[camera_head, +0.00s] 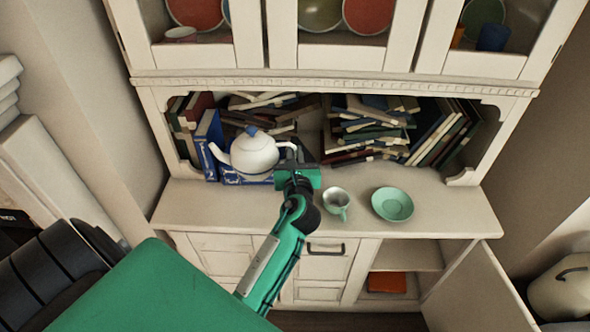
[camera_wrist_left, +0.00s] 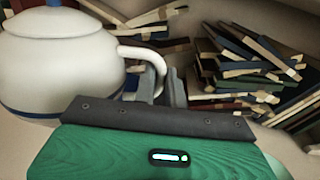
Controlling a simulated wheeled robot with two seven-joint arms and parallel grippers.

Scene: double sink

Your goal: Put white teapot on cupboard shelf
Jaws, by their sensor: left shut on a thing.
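The white teapot (camera_head: 254,154) has a blue lid knob and shows at the left of the cupboard's counter, spout to the left. It also fills the left of the left wrist view (camera_wrist_left: 60,65). My left gripper (camera_head: 293,162) is at the teapot's right side, shut on its handle; the fingers (camera_wrist_left: 163,88) show at the handle in the wrist view. I cannot tell whether the teapot rests on the blue patterned book below it or hangs just above. The cupboard shelf (camera_head: 400,252) shows behind the open lower door. My right gripper is out of view.
A pale green cup (camera_head: 337,202) and a green saucer (camera_head: 393,204) stand on the counter (camera_head: 450,208), right of my arm. Books (camera_head: 375,130) fill the niche behind. An upright blue book (camera_head: 209,140) is beside the spout. The lower door (camera_head: 480,292) stands open; an orange item (camera_head: 387,282) lies inside.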

